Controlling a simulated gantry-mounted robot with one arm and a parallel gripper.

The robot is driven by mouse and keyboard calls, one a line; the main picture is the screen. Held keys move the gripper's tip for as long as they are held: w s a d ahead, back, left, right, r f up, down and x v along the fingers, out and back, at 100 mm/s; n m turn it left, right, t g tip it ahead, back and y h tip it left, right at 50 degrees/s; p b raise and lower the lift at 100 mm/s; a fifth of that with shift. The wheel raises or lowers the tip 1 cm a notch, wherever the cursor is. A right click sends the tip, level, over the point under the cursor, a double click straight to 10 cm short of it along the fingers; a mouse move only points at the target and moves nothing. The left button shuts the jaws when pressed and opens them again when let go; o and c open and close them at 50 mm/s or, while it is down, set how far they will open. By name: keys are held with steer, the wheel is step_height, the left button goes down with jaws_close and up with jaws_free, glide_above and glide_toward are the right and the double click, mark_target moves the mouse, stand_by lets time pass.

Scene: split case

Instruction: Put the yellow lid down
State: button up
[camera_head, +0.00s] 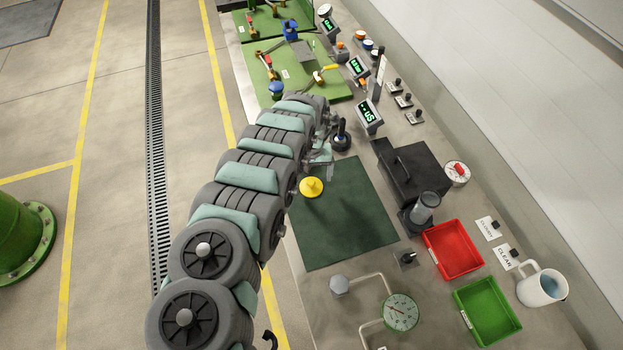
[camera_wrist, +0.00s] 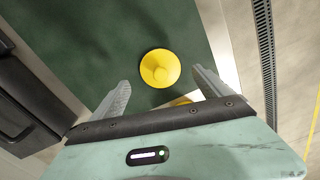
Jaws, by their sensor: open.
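The yellow lid (camera_head: 311,187) is a round disc with a raised knob. It lies on the dark green mat (camera_head: 345,225), near the mat's upper left edge in the head view. In the wrist view the lid (camera_wrist: 160,68) shows knob up, just beyond and between the fingertips. My gripper (camera_wrist: 161,78) is open, with nothing held between its fingers. In the head view my gripper (camera_head: 322,158) is just above the lid in the picture, partly hidden by my arm. A small yellow patch (camera_wrist: 181,101) shows at the gripper's base; I cannot tell what it is.
A black box with a handle (camera_head: 410,170) and a clear jar (camera_head: 425,207) stand right of the mat. A red tray (camera_head: 453,250), a green tray (camera_head: 487,310) and a white jug (camera_head: 541,286) are lower right. A dark knobbed item (camera_head: 341,138) stands close to my gripper. Most of the mat is bare.

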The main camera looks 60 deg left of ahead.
mark_target(311, 183)
step_height(311, 183, up, 8)
steer(key=shift+f, duration=0.2)
stand_by(0.8)
